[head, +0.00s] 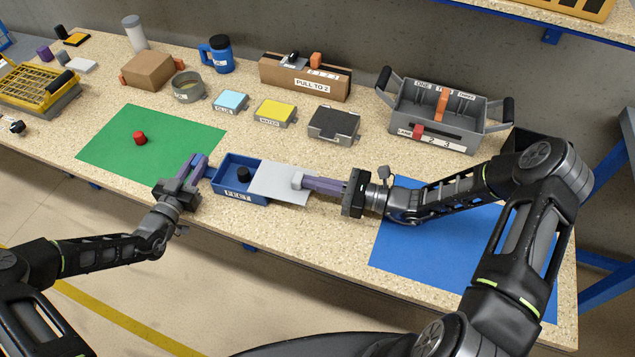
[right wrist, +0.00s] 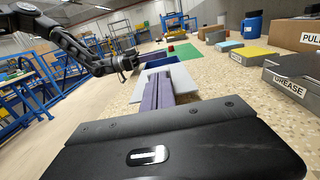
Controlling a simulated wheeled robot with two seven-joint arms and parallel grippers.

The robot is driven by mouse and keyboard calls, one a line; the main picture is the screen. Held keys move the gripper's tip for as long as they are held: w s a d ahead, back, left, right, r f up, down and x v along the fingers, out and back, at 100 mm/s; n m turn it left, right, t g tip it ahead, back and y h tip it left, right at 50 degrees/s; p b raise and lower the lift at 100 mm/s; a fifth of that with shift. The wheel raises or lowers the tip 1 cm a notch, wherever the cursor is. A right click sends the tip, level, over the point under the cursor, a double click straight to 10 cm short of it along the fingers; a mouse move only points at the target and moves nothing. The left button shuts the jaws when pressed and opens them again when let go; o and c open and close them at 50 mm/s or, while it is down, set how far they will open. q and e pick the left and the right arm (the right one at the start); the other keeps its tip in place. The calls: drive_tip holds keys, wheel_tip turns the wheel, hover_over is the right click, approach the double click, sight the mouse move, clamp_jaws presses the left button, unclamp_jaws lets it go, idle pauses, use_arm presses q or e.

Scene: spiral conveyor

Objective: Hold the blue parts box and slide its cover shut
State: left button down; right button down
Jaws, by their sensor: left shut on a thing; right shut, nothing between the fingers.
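The blue parts box (head: 230,187) sits near the bench's front edge with a dark round part (head: 244,174) inside its open left section. Its light grey cover (head: 275,182) lies over the right part of the box and sticks out past the right end. My left gripper (head: 199,168) is shut on the box's left wall. My right gripper (head: 300,181) is shut and empty, its fingertips at the cover's right side by a small pale knob. In the right wrist view the cover (right wrist: 182,83) shows under the purple fingers, with the blue box wall (right wrist: 160,63) beyond.
A green mat (head: 150,145) with a red knob (head: 139,138) lies to the left, a blue mat (head: 430,245) to the right under my right arm. Behind are small tins, a cardboard box (head: 305,77) and a grey caddy (head: 440,112).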

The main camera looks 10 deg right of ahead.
sight(277, 179)
use_arm(q)
drive_tip(key=shift+s+f, duration=0.15)
drive_tip(key=shift+f, duration=0.2)
use_arm(e)
drive_tip(key=x, duration=1)
drive_tip(key=shift+a, duration=0.1)
drive_tip(key=shift+s, duration=0.1)
drive_tip(key=v, duration=1.4)
use_arm(q)
drive_tip(key=c, duration=1.6)
unclamp_jaws()
drive_tip(key=o, duration=0.4)
drive_tip(key=shift+r, duration=0.25)
